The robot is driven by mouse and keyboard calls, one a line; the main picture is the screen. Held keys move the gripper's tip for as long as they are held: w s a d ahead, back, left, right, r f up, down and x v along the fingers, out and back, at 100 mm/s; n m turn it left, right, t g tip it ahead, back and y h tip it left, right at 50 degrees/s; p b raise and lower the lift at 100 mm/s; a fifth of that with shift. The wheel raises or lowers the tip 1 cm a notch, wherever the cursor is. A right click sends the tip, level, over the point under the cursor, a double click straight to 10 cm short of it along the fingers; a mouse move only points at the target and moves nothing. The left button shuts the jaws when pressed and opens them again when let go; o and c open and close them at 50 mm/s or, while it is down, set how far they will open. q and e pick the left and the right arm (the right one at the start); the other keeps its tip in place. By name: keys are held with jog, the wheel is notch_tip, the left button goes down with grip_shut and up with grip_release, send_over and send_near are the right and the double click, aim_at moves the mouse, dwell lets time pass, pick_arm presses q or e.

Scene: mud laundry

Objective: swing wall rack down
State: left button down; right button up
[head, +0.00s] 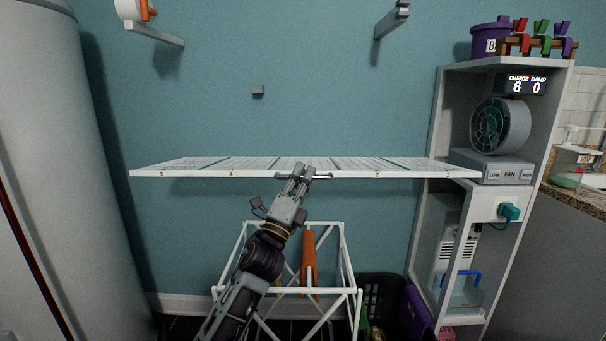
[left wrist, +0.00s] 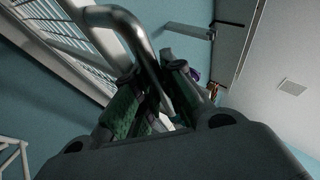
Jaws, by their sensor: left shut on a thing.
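The white slatted wall rack (head: 210,167) stands out from the blue wall, nearly level, with numbers along its front edge. In the left wrist view its slats (left wrist: 65,45) show at the upper left. A grey bar handle (head: 322,177) sits at the middle of the rack's front edge; it crosses close up in the left wrist view (left wrist: 125,22). My left gripper (head: 300,170) is at this handle, with its fingers (left wrist: 155,95) shut around the bar. My right gripper is not in view.
A white frame stand (head: 343,250) with an orange thing (head: 309,262) stands below the rack. A white shelf unit (head: 445,120) with a fan (head: 500,125) is on the right. A tall pale cylinder (head: 45,150) is on the left. Brackets (head: 390,20) jut from the wall above.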

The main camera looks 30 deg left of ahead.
pick_arm(q)
notch_tip(320, 180, down, 6)
jog(key=b, duration=0.4)
jog(key=shift+s+d+h, duration=0.2)
jog(key=shift+s+h, duration=0.05)
jog(key=shift+h, duration=0.05)
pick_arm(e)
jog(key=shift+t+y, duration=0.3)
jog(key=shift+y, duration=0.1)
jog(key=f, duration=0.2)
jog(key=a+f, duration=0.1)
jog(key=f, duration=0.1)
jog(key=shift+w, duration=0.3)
pick_arm(q)
jog(key=shift+f, duration=0.25)
jog(key=c, duration=1.8)
grip_release()
jog(key=shift+o, duration=0.2)
jog(key=shift+r, duration=0.1)
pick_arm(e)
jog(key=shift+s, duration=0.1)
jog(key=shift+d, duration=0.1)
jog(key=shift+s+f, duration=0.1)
